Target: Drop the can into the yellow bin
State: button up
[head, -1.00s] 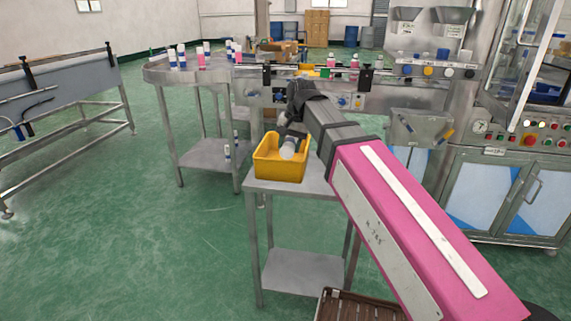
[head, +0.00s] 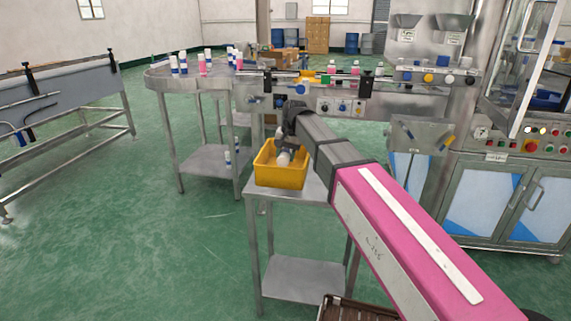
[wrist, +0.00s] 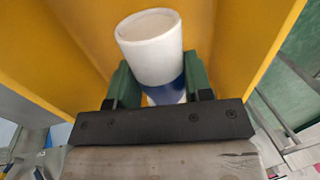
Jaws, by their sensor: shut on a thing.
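The can is white with a blue band, and it fills the middle of the wrist view (wrist: 152,45). My gripper (wrist: 152,80) is shut on it, with one green finger on each side. In the head view the can's pale end (head: 283,159) shows inside the opening of the yellow bin (head: 280,179), below my gripper (head: 281,147). The bin's yellow walls also surround the can in the wrist view (wrist: 240,45). I cannot tell whether the can touches the bin's floor.
The bin stands on a small steel table (head: 306,192) with a lower shelf. Behind it are a round steel table (head: 160,79) with several cans and a conveyor. A machine cabinet (head: 510,195) stands at the right. Green floor is open at the left.

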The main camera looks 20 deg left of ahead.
jog(key=shift+f, duration=1.8)
jog(key=shift+f, duration=0.15)
jog(key=o, duration=0.9)
jog(key=r, duration=0.4)
jog(key=d+r, duration=0.1)
jog(key=r, duration=0.3)
jog(key=d+r, duration=0.1)
jog(key=r, duration=0.3)
jog(key=shift+d, duration=0.15)
